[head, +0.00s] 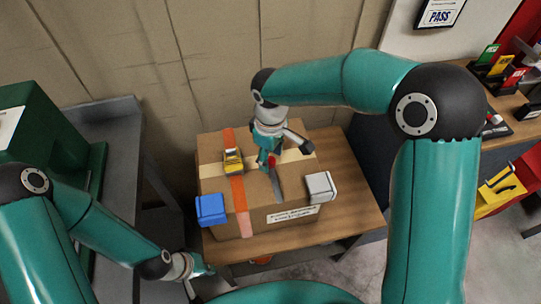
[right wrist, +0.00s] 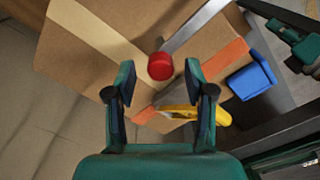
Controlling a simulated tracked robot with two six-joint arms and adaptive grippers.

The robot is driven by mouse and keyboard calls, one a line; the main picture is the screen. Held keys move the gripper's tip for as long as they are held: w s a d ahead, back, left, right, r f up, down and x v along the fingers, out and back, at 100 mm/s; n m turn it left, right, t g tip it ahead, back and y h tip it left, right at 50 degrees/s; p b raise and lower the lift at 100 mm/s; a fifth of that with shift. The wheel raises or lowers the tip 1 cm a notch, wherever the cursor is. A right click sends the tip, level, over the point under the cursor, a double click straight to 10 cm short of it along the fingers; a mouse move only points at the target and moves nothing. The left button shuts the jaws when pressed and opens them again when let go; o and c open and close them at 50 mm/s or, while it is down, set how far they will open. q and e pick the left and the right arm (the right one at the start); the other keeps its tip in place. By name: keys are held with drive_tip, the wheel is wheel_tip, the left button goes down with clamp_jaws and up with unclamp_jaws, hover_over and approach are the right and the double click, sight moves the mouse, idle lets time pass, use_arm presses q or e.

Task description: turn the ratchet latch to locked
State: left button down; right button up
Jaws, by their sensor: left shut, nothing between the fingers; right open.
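A cardboard box (head: 299,178) stands on the wooden table. A yellow ratchet piece (head: 233,161) sits on the orange strap (head: 239,193) across its top; it shows in the right wrist view (right wrist: 180,112), partly behind a finger. A red knob (right wrist: 160,66) stands at the end of a flat grey bar (right wrist: 194,26); which part is the latch's handle I cannot tell. My right gripper (head: 270,162) is open above the box top; in its wrist view the knob shows between the fingertips, contact unclear. My left gripper (head: 203,271) is shut and empty, low beside the table.
A blue corner piece (head: 211,209) and a light grey corner piece (head: 320,187) sit on the box's near corners. A dark green case (head: 42,127) stands on the grey bench at left. The wooden table (head: 358,200) has bare room right of the box.

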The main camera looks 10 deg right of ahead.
drive_tip(key=shift+f, duration=0.4)
drive_tip(key=shift+c, duration=0.2)
clamp_jaws()
